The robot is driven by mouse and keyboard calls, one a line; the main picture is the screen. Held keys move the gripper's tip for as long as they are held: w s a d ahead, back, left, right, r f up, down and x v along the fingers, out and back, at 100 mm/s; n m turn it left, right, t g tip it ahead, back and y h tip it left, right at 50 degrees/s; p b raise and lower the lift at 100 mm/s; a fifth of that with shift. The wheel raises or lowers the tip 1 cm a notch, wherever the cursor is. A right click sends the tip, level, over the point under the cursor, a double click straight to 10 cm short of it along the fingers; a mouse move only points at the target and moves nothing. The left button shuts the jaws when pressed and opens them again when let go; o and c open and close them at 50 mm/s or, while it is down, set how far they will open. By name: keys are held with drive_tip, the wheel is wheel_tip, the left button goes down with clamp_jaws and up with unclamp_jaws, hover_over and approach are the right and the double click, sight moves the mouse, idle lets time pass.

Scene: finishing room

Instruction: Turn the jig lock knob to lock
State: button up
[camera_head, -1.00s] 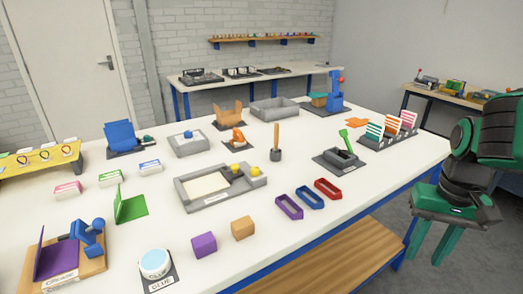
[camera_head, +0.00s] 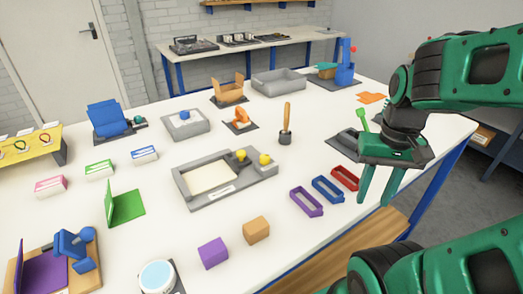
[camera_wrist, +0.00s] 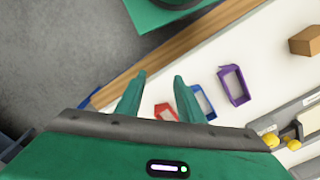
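A grey jig frame (camera_head: 190,200) with a pale panel inside and a white label on its front edge lies mid-table. Two yellow round parts sit at its right end, one (camera_head: 240,156) on the frame and one (camera_head: 265,159) on a side block; I cannot tell which is the lock knob or read its setting. Both also show in the wrist view's lower right corner (camera_wrist: 293,144). My gripper (camera_head: 376,198) is open and empty, fingers pointing down, right of the jig near the table's front edge. In the wrist view its fingers (camera_wrist: 157,97) are apart.
Purple (camera_head: 306,202), blue (camera_head: 328,189) and red (camera_head: 345,178) open bins lie between jig and gripper. A wooden-handled tool (camera_head: 286,124) stands upright behind the jig. Purple (camera_head: 213,253) and tan (camera_head: 256,230) blocks lie in front of it.

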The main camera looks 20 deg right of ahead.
drive_tip(key=shift+o, duration=0.2)
drive_tip(key=shift+a+r+n, duration=0.15)
drive_tip(key=shift+r+n, duration=0.45)
drive_tip(key=shift+r, duration=0.15)
drive_tip(key=n, duration=2.1)
approach(265, 156)
wheel_tip(265, 156, down, 8)
drive_tip(key=shift+s+a+f, duration=0.1)
drive_tip(key=shift+a+f, duration=0.05)
drive_tip(key=shift+f, duration=0.1)
drive_tip(key=c, duration=1.1)
